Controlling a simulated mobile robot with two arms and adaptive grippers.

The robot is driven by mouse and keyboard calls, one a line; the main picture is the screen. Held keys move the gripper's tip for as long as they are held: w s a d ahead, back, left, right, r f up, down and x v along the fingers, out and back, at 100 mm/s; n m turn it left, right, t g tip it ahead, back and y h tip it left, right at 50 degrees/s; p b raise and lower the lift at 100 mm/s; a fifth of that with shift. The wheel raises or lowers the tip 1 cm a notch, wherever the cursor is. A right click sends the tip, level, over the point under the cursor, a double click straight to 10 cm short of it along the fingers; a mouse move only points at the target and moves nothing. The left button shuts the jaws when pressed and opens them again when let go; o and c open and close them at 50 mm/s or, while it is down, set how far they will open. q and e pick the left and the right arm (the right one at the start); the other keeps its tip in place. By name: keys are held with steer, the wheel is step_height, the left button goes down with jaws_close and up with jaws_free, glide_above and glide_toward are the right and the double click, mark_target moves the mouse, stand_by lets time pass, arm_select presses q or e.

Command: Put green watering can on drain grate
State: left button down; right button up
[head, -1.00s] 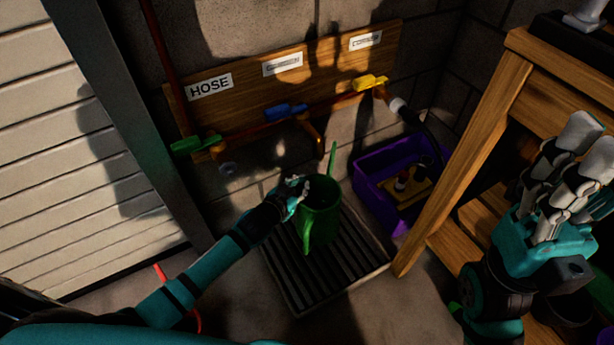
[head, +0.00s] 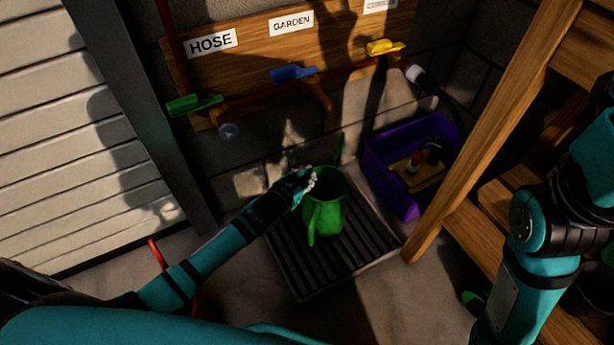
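The green watering can (head: 325,212) stands upright over the dark slatted drain grate (head: 290,262), inside the grate's outline in the head view. I cannot tell for sure whether its base rests on the slats. My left gripper (head: 309,181) is at the can's upper left rim, touching it or very close. Its fingers are small and dark in shadow, so I cannot tell whether they grip the can. My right arm shows at the right edge, and its fingers are out of the picture.
A purple bin (head: 390,187) with small items stands right of the grate. A wooden bench (head: 480,130) fills the right side. A wall board (head: 245,75) carries green, blue and yellow valve handles. Bare floor is in front of the grate.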

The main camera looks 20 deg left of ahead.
arm_select(q)
steer(key=shift+f, duration=0.4)
steer(key=shift+f+b, duration=0.15)
steer(key=shift+b, duration=0.2)
steer(key=c, duration=1.4)
jaws_free()
steer(key=v, duration=1.2)
